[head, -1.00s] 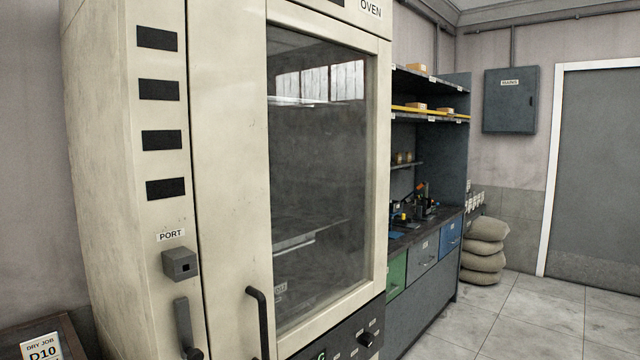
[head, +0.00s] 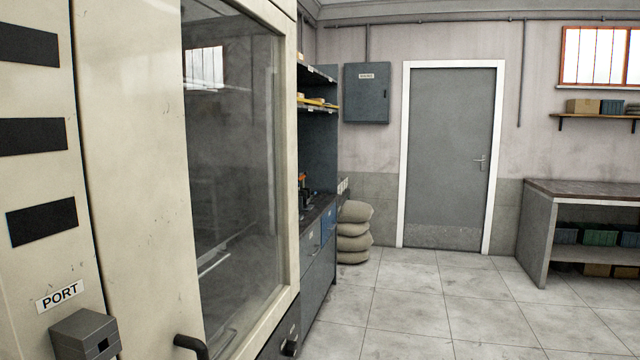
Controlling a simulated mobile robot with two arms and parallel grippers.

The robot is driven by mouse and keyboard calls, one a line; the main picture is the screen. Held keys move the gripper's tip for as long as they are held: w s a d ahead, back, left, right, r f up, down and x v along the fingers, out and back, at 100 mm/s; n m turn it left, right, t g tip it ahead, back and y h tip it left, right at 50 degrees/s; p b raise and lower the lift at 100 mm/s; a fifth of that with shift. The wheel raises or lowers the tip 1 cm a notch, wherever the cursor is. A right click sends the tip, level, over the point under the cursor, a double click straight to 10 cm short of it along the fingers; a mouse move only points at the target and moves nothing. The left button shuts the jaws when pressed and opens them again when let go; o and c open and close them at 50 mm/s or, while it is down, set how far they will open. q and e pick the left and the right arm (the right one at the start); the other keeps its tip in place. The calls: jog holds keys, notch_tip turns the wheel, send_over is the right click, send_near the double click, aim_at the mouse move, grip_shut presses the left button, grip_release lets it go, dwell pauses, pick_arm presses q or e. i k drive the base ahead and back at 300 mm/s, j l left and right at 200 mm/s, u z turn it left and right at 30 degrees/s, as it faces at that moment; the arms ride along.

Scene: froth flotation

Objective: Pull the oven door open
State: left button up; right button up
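The cream oven stands close on the left in the head view. Its door (head: 130,150) has a tall glass window (head: 235,170) and looks shut. The top of the dark door handle (head: 190,345) shows at the bottom edge; the rest of it is cut off. A grey port box (head: 85,335) sits left of the door under a PORT label. Neither of my grippers is in view.
Beyond the oven stands a dark workbench with shelves (head: 318,130), then stacked sacks (head: 355,235). A grey door (head: 450,150) is in the back wall. A bench (head: 540,225) stands at the right. The tiled floor (head: 430,310) between is clear.

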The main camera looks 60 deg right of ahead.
aim_at(127, 55)
jog(key=z, duration=1.55)
